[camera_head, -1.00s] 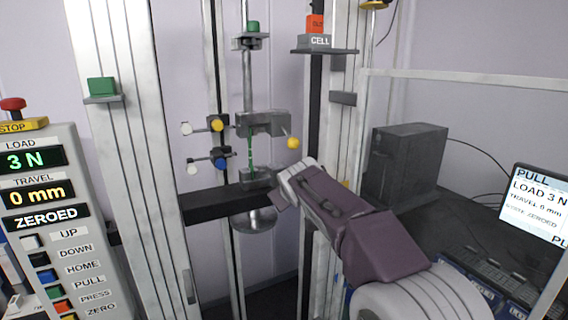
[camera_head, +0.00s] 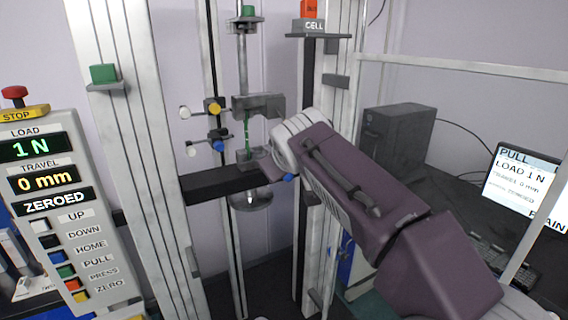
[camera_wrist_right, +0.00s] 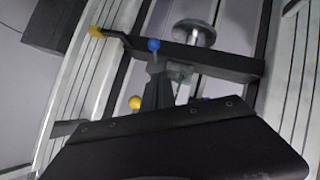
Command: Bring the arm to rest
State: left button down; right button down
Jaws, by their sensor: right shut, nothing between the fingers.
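My right arm comes in from the right in the head view. Its gripper (camera_head: 268,168) is beside the lower grip (camera_head: 248,158) of the test frame, mostly hidden by my own wrist. In the wrist view the dark fingers (camera_wrist_right: 158,92) are together with nothing between them. A thin green strip (camera_head: 247,130) runs between the upper grip (camera_head: 258,104) and the lower grip. A blue knob (camera_head: 288,177) shows just under my wrist; it also shows in the wrist view (camera_wrist_right: 153,45), with a yellow knob (camera_wrist_right: 135,102). My left gripper is not in view.
A control panel (camera_head: 50,150) at left reads LOAD 1 N, TRAVEL 0 mm, ZEROED. Tall frame columns (camera_head: 135,130) stand either side of the grips. A dark computer box (camera_head: 398,140) and a screen (camera_head: 520,185) are at right.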

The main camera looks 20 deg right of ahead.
jog(key=s+a+f+g+y, duration=0.1)
jog(key=s+f+g, duration=0.15)
jog(key=f, duration=0.75)
jog(key=s+a+f+g, duration=0.1)
jog(key=f+g, duration=0.2)
jog(key=f, duration=0.7)
jog(key=s+a+f+m+g+y, duration=0.1)
jog(key=s+a+f+g, duration=0.1)
jog(key=s+f, duration=0.5)
jog(key=s+a+f+m+g+y, duration=0.1)
jog(key=s+a+f+m+g, duration=0.1)
jog(key=s+f, duration=0.6)
notch_tip(320, 180, down, 4)
jog(key=shift+s+r+y, duration=0.1)
jog(key=shift+s+y, duration=0.1)
jog(key=shift+y, duration=0.2)
